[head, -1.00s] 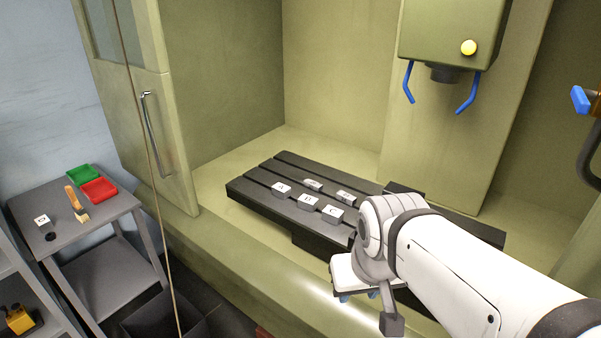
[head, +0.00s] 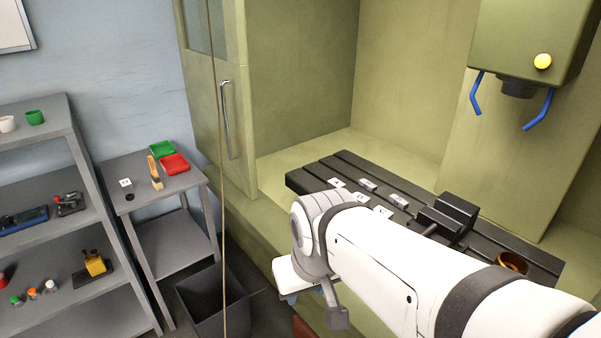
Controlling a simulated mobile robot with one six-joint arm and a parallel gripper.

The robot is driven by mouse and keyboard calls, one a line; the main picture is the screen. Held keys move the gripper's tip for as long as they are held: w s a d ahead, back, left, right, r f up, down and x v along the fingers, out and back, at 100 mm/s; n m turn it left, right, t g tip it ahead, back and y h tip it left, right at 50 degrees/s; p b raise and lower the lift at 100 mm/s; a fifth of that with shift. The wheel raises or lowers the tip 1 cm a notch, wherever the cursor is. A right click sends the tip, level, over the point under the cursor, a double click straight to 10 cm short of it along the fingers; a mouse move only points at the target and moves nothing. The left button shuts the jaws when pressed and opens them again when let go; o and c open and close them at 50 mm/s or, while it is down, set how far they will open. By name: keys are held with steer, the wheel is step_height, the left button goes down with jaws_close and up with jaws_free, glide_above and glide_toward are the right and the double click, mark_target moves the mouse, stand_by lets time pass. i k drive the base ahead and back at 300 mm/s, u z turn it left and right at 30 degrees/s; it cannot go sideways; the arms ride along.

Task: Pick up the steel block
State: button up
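I cannot make out for certain which thing is the steel block. A small pale block-like piece (head: 126,184) with a dark mark stands on the grey side cart (head: 185,182), left of a brush. Several small pale lettered pieces (head: 368,186) lie on the dark slotted machine table (head: 318,180).
The cart also holds a brush (head: 155,173), a green tray (head: 162,149) and a red tray (head: 175,164). A grey shelf (head: 90,200) with tools and small containers stands left. A dark open bin (head: 212,312) is on the floor. A black vise (head: 450,214) sits on the machine table.

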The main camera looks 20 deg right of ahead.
mark_target(368, 185)
steer(key=u, duration=1.65)
steer(key=i, duration=1.6)
steer(key=z, duration=3.55)
steer(key=i, duration=1)
steer(key=z, duration=0.1)
